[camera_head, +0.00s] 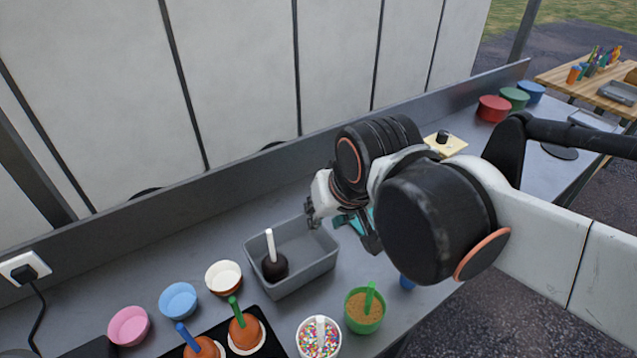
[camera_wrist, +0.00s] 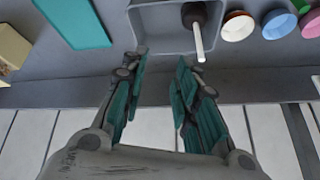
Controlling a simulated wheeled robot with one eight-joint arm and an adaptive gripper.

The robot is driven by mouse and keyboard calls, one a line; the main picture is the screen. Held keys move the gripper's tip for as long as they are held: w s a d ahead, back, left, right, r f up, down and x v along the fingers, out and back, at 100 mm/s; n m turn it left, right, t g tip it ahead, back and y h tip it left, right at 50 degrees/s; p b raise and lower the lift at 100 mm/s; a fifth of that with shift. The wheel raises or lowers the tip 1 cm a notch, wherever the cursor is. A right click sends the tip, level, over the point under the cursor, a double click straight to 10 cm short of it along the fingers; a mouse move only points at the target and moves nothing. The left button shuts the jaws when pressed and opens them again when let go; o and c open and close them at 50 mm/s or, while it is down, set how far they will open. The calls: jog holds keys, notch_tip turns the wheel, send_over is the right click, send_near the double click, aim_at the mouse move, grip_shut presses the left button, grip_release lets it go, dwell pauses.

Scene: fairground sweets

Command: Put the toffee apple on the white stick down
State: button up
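A dark, chocolate-coloured toffee apple (camera_head: 274,267) with a white stick (camera_head: 270,243) stands in a grey tray (camera_head: 318,262) on the counter. Its white stick also shows in the wrist view (camera_wrist: 198,42), pointing up out of the tray toward the camera. My gripper (camera_wrist: 160,60) is open, with nothing between its teal-padded fingers. In the head view my gripper (camera_head: 340,222) is above and to the right of the tray, apart from the apple. Part of it is hidden by my arm.
Two orange-brown apples with blue and green sticks (camera_head: 243,328) stand in a black holder in front. Pink (camera_head: 128,326), blue (camera_head: 178,300) and white (camera_head: 223,278) bowls are left of the tray. A sprinkles tub (camera_head: 319,338) and green tub (camera_head: 365,310) stand in front. A teal board (camera_wrist: 74,22) lies beside the tray.

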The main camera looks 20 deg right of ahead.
jog(key=shift+s+d+n+t, duration=0.35)
jog(key=shift+s+d+n, duration=0.1)
jog(key=shift+s, duration=0.1)
jog(key=shift+s+d+n+t, duration=0.35)
jog(key=shift+s+n, duration=0.1)
jog(key=shift+s, duration=0.1)
